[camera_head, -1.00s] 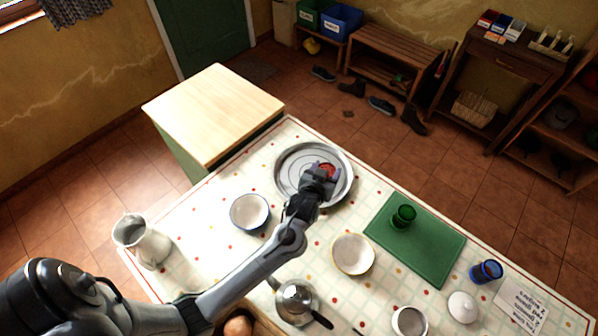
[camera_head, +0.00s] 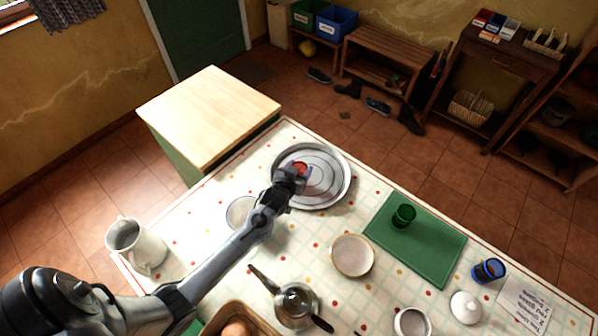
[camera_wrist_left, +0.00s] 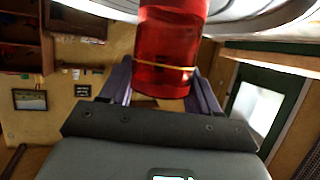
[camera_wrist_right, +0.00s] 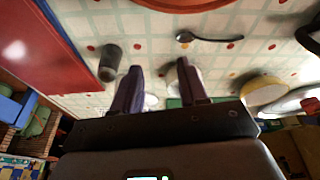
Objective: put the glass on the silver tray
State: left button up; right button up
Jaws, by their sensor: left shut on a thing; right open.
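The silver tray (camera_head: 330,196) is a round metal tray at the far side of the table in the head view. My left gripper (camera_head: 292,176) is over the tray's left part, shut on a red glass (camera_head: 300,167). In the left wrist view the red glass (camera_wrist_left: 168,45) is between the fingers (camera_wrist_left: 158,72), with the tray's rim (camera_wrist_left: 270,22) close by. I cannot tell whether the glass touches the tray. A green glass (camera_head: 403,215) stands on a green mat; a blue glass (camera_head: 488,270) stands at right. My right gripper (camera_wrist_right: 159,68) is open and empty, outside the head view.
A bowl (camera_head: 241,212) is partly hidden behind my left arm. Another bowl (camera_head: 352,255), a teapot (camera_head: 296,304), a jug (camera_head: 136,246) and a white lidded pot (camera_head: 466,307) stand on the table. The green mat (camera_head: 425,254) lies right of the tray. A spoon (camera_wrist_right: 208,40) shows in the right wrist view.

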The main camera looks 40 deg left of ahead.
pick_arm(q)
jog(key=shift+f, duration=0.55)
jog(key=shift+f, duration=0.2)
jog(key=o, duration=1.5)
jog(key=shift+r, duration=0.1)
